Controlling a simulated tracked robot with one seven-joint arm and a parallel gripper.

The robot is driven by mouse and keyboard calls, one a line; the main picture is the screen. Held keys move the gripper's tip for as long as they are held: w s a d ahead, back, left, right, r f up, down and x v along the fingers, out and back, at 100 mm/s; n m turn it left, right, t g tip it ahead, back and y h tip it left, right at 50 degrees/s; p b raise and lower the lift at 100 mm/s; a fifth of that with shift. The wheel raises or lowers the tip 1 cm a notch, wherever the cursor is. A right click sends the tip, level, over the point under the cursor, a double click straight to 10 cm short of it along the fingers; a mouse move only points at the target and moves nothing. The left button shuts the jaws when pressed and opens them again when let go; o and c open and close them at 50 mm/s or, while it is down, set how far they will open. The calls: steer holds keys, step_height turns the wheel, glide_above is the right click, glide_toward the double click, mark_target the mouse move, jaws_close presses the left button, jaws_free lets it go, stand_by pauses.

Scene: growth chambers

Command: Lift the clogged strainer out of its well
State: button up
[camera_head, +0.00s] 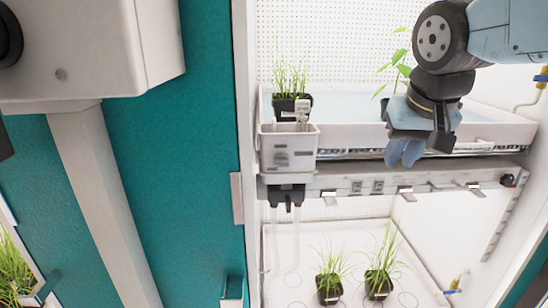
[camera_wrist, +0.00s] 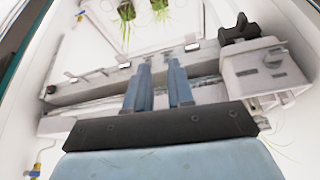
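A grey box-shaped well (camera_head: 288,160) hangs on the front left corner of the upper tray; it also shows at the right in the wrist view (camera_wrist: 265,75). A pale upright tab (camera_head: 302,111) sticks up from its open top and looks like the handle of the strainer. The strainer's body is hidden inside the well, so I cannot see any clog. My gripper (camera_head: 404,160) is in front of the tray, to the right of the well and apart from it. Its two fingers are parted with nothing between them in the wrist view (camera_wrist: 160,66).
The white upper tray (camera_head: 480,129) holds a potted grass plant (camera_head: 291,90) just behind the well and a leafy plant (camera_head: 396,70) behind my arm. A rail with clips (camera_head: 430,182) runs below. Two grass pots (camera_head: 329,289) stand on the lower shelf. A teal panel (camera_head: 205,150) stands left.

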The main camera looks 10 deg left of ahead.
mark_target(274, 118)
steer(key=a+r+n, duration=0.1)
steer(key=a+r, duration=0.1)
steer(key=a, duration=0.9)
steer(key=a+r+n, duration=0.1)
steer(key=a+r, duration=0.2)
steer(key=a, duration=0.8)
steer(key=shift+m+g, duration=0.3)
steer(key=w, duration=0.3)
steer(key=w+a, duration=0.1)
steer(key=w, duration=0.3)
steer(key=w+a, duration=0.1)
steer(key=w, duration=0.2)
steer(key=shift+w+a+f, duration=0.2)
steer(key=shift+w+f, duration=0.05)
steer(key=shift+w, duration=0.15)
steer(key=shift+w+x, duration=0.2)
steer(key=shift+x, duration=2.4)
steer(key=shift+a+r, duration=0.1)
steer(key=shift+c, duration=0.3)
jaws_close()
